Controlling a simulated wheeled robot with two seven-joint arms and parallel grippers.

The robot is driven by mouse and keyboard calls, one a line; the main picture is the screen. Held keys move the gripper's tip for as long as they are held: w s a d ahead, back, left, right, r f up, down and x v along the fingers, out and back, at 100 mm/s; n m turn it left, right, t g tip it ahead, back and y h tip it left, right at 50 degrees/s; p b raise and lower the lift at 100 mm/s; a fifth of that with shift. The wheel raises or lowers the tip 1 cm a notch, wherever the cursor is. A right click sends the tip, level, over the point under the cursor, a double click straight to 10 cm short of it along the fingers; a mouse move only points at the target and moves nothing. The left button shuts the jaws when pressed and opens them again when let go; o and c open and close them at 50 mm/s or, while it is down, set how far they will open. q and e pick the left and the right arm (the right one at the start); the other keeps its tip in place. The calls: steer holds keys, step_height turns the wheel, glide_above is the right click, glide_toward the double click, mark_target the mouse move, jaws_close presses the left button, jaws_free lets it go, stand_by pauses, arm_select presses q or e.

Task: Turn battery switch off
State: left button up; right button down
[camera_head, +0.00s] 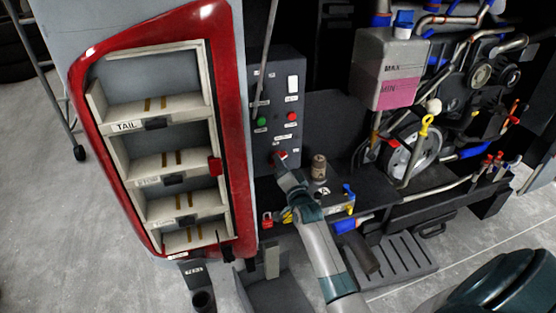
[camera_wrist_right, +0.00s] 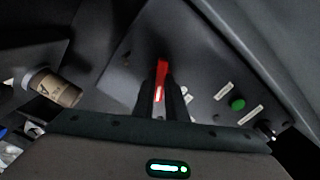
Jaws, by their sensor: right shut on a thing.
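The battery switch shows as a red handle (camera_head: 281,155) low on the dark control panel (camera_head: 264,96) in the head view. My right gripper (camera_head: 280,164) is at the handle, its arm reaching up from below. In the right wrist view the red handle (camera_wrist_right: 161,70) stands between the two dark fingers (camera_wrist_right: 160,95), which are shut on it. Part of the handle is hidden by the fingers. The handle's label is too small to read. My left gripper is not in view.
The panel also has a green button (camera_head: 261,121), a red button (camera_head: 291,117) and a white rocker switch (camera_head: 292,84). A brown cylinder (camera_head: 319,167) stands right of my gripper. A red-framed lamp housing (camera_head: 238,160) is at left, engine parts at right.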

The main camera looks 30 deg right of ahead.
steer(key=m, duration=0.3)
steer(key=shift+p, duration=0.4)
steer(key=m, duration=0.3)
steer(key=c, duration=1.6)
jaws_free()
steer(key=shift+s, duration=0.1)
steer(key=p+v, duration=0.4)
steer(key=v, duration=0.5)
